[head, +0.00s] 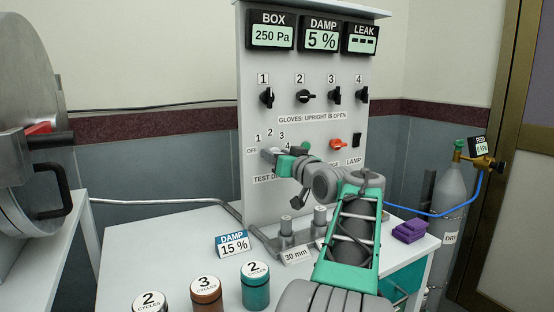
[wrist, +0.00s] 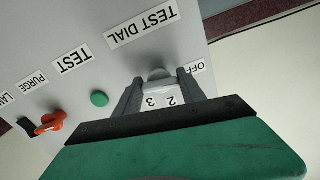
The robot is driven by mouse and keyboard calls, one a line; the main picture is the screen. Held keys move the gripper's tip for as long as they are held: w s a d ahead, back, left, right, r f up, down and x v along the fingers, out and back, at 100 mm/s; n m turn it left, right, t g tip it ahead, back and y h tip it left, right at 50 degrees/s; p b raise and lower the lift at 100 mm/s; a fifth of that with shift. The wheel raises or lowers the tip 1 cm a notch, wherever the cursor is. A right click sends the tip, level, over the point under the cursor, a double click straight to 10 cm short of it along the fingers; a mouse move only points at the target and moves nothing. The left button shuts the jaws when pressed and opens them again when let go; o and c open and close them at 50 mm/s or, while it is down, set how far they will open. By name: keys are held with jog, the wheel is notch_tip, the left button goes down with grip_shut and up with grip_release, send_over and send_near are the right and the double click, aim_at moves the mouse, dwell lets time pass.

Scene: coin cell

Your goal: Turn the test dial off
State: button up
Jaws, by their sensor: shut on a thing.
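The OFF mark (wrist: 195,67) lies just outside one finger, and the 2 and 3 marks show between the fingers. I cannot tell which mark the dial points to. In the head view my gripper (head: 270,155) is at the panel's lower left and hides most of the dial and part of its label.
The grey panel (head: 350,70) carries several black glove knobs, a red PURGE knob (head: 338,143), a LAMP switch (head: 356,140) and a green TEST button (wrist: 99,99). Several jars and a DAMP 15 % sign (head: 232,244) stand on the white table. A gas cylinder (head: 449,190) stands at right.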

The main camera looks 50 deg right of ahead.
jog(key=o, duration=1.4)
jog(key=shift+c, duration=0.2)
jog(key=shift+s, duration=0.1)
jog(key=v, duration=0.7)
jog(key=shift+s, duration=0.3)
jog(key=shift+a, duration=0.1)
